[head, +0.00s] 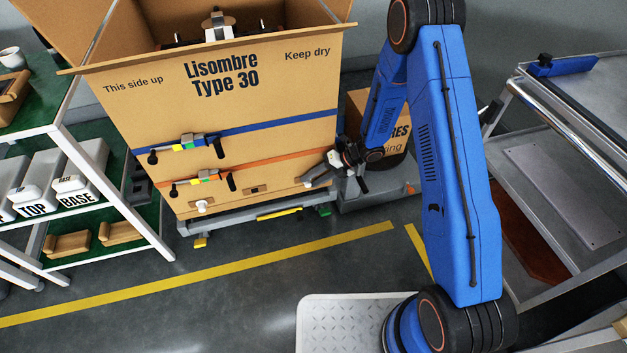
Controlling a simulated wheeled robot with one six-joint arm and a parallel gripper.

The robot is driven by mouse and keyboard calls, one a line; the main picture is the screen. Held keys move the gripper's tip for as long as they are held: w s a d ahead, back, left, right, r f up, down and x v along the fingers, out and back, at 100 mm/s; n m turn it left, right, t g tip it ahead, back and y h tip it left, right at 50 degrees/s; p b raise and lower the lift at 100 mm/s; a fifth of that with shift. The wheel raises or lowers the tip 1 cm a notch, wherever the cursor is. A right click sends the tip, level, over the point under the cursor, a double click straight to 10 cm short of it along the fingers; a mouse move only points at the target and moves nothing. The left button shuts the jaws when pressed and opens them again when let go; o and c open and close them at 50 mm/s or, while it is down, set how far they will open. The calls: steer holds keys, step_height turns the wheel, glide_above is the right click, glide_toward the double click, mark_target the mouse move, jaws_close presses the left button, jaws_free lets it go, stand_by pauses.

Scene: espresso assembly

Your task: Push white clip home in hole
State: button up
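A large cardboard box (265,105) printed "Lisombre Type 30" stands in the middle of the head view. A white clip (202,206) shows low on its front face at the left. A second small white piece (307,184) shows low at the right, at the tip of my gripper (312,180). It looks like another white clip, touching or very close to the box face. My gripper reaches in from the right at the box's lower right corner. Its fingers are too small to tell open from shut. Any hole behind the white piece is hidden.
A blue strap (275,125) and an orange strap (265,166) with buckles cross the box. The box stands on a low grey cart (240,220). Shelves (120,205) stand at left, a metal trolley (565,185) at right. A smaller carton is behind my arm. The floor in front is clear.

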steer(key=shift+w, duration=0.1)
steer(key=v, duration=1.7)
steer(key=shift+d, duration=0.2)
steer(key=shift+r, duration=0.1)
steer(key=shift+c, duration=0.5)
